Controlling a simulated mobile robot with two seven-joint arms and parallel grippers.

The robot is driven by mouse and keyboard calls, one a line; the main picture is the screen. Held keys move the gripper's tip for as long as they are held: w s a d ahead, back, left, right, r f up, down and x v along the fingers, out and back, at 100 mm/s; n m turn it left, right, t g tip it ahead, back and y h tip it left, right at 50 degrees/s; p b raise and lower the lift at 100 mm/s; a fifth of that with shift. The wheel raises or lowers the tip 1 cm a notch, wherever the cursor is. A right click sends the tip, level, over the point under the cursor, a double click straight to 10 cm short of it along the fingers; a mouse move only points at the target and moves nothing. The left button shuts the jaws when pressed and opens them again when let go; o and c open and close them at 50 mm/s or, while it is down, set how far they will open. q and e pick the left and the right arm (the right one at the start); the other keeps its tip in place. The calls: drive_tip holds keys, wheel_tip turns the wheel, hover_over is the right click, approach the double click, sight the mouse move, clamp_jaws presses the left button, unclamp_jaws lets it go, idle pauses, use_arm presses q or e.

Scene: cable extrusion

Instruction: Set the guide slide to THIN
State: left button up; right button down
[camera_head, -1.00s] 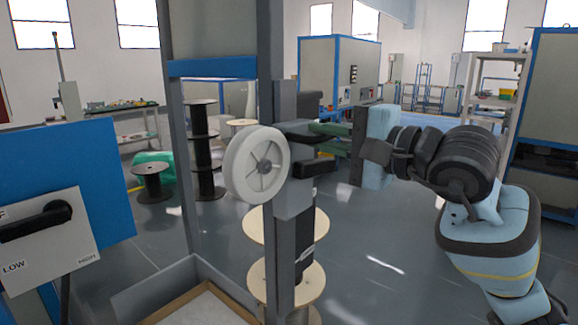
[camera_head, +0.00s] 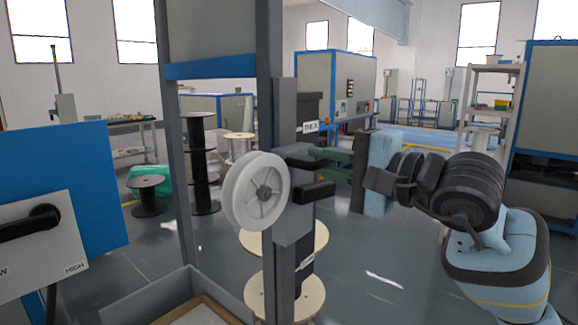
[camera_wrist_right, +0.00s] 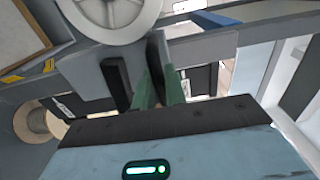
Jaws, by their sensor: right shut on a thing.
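The guide slide (camera_head: 293,222) is a grey block on a vertical post, with a white wheel (camera_head: 247,204) on its left. A label reading THICK (camera_head: 310,126) shows above it. A lower label (camera_head: 307,260) is too small to read. Two dark handles stick out right, an upper one and a lower one (camera_head: 315,192). My right gripper (camera_head: 318,157) comes from the right, its green fingers shut on the upper handle. The wrist view shows the fingers (camera_wrist_right: 156,78) around a dark bar (camera_wrist_right: 157,52). My left gripper is not in view.
A grey open box (camera_head: 140,297) lies below the post. Wooden spool discs (camera_head: 312,236) are behind the post.

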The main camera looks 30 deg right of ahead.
sight(313, 200)
drive_tip(key=shift+f+b, duration=0.85)
drive_tip(key=shift+f, duration=0.4)
drive_tip(key=shift+f+b, duration=0.9)
drive_tip(key=shift+f, duration=0.15)
drive_tip(key=shift+f+b, duration=0.95)
drive_tip(key=shift+f, duration=0.15)
drive_tip(key=shift+f+b, duration=2.2)
drive_tip(key=shift+f, duration=0.25)
drive_tip(key=shift+f+b, duration=0.8)
drive_tip(key=shift+f, duration=0.1)
wheel_tip(313, 200, down, 10)
drive_tip(key=b, duration=0.8)
drive_tip(key=shift+f+b, duration=0.15)
drive_tip(key=shift+b, duration=0.25)
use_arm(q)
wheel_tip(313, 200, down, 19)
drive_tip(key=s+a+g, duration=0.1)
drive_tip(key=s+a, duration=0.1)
use_arm(e)
drive_tip(key=c, duration=1.3)
unclamp_jaws()
